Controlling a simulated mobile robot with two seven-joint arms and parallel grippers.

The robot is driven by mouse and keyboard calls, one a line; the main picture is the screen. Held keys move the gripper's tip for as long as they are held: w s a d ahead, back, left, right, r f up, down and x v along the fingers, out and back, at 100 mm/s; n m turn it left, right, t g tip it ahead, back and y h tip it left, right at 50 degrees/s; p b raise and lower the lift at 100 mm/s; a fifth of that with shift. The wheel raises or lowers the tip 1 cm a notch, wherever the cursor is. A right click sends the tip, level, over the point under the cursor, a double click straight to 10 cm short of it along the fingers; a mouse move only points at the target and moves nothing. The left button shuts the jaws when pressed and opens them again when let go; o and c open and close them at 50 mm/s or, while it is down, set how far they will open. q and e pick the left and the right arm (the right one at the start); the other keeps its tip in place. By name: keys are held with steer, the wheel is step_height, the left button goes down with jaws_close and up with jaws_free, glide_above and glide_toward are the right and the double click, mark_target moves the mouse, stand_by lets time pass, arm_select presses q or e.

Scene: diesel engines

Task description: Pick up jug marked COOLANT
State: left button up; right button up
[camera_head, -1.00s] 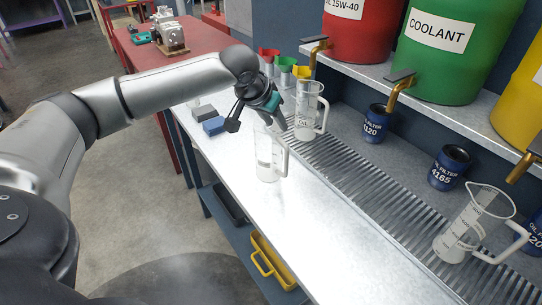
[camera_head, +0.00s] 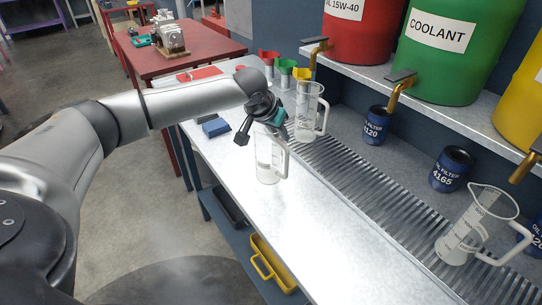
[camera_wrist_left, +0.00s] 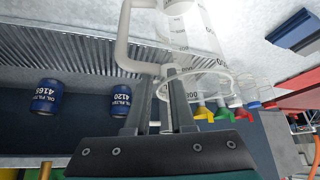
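A clear measuring jug with a white handle (camera_head: 268,160) stands upright near the front of the metal bench; I cannot read its label. My left gripper (camera_head: 280,132) is above it, at its rim and handle side. In the left wrist view the gripper (camera_wrist_left: 158,82) has its fingers apart beside the jug's rim and white handle (camera_wrist_left: 123,45); contact is unclear. A second jug (camera_head: 308,112) stands just behind. A third jug (camera_head: 470,225) is at the right, by the grate. No jug's COOLANT marking is readable. My right gripper is out of view.
A shelf (camera_head: 440,112) carries a red drum (camera_head: 360,35), a green COOLANT drum (camera_head: 440,60) and a yellow drum with brass taps. Oil filters (camera_head: 450,168) stand below it. Coloured funnels (camera_head: 285,68) and a blue block (camera_head: 216,127) are farther back. The front bench surface is clear.

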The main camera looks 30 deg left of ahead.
arm_select(q)
jaws_close()
stand_by(1.1)
